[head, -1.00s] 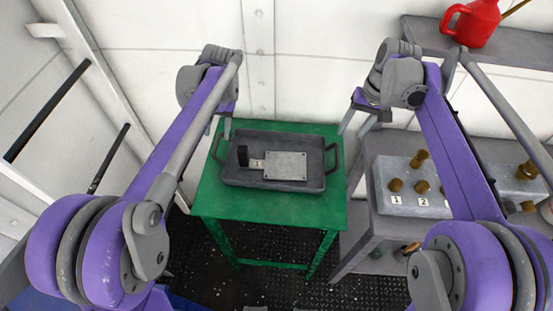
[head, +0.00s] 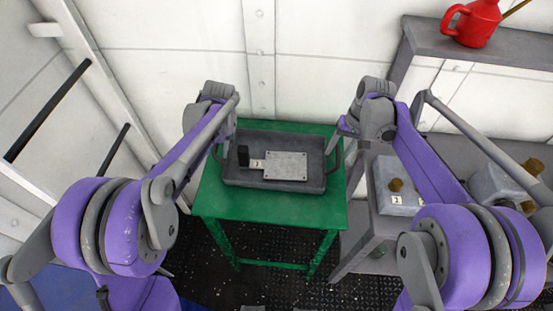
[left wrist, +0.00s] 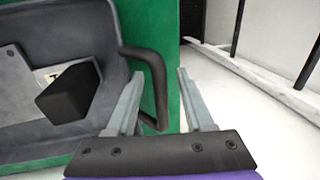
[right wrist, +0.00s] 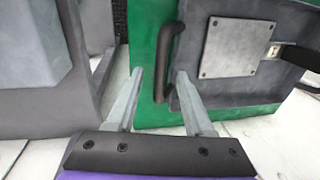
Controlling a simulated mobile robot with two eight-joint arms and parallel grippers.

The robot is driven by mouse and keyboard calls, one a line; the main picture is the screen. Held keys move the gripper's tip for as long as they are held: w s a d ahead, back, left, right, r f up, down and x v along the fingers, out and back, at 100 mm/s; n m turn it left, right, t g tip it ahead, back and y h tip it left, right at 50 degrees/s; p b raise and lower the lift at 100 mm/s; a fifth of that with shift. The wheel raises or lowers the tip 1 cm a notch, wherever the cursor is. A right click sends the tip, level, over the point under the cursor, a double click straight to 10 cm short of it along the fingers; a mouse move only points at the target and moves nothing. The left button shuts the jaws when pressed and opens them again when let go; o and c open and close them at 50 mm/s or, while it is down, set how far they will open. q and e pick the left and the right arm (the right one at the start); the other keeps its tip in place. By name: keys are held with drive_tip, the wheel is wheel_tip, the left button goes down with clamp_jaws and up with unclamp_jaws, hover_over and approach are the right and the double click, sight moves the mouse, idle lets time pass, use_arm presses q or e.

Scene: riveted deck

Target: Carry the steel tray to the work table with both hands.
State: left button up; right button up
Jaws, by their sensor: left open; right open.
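The steel tray (head: 240,178) is a dark grey tray with a handle at each end, lying on a green table (head: 270,226). It holds a light metal plate (head: 286,165) and a black block (head: 243,155). My left gripper (left wrist: 158,78) is open, with its fingers on either side of the tray's left handle (left wrist: 152,66) as seen in the left wrist view; contact cannot be told. My right gripper (right wrist: 160,76) is open near the right handle (right wrist: 172,58), which appears between its fingertips in the right wrist view. In the head view the fingertips are partly hidden by my arms.
A grey bench to the right bears light blocks (head: 400,187) with brass knobs. A red can (head: 470,23) stands on a grey shelf (head: 440,38) above it. White walls close in behind and left. Dark riveted floor (head: 270,290) shows in front.

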use_arm(q)
drive_tip(key=shift+a+f, duration=0.15)
drive_tip(key=shift+f, duration=0.45)
use_arm(e)
drive_tip(key=shift+a+f, duration=0.1)
drive_tip(key=shift+f, duration=0.5)
use_arm(q)
clamp_jaws()
use_arm(e)
clamp_jaws()
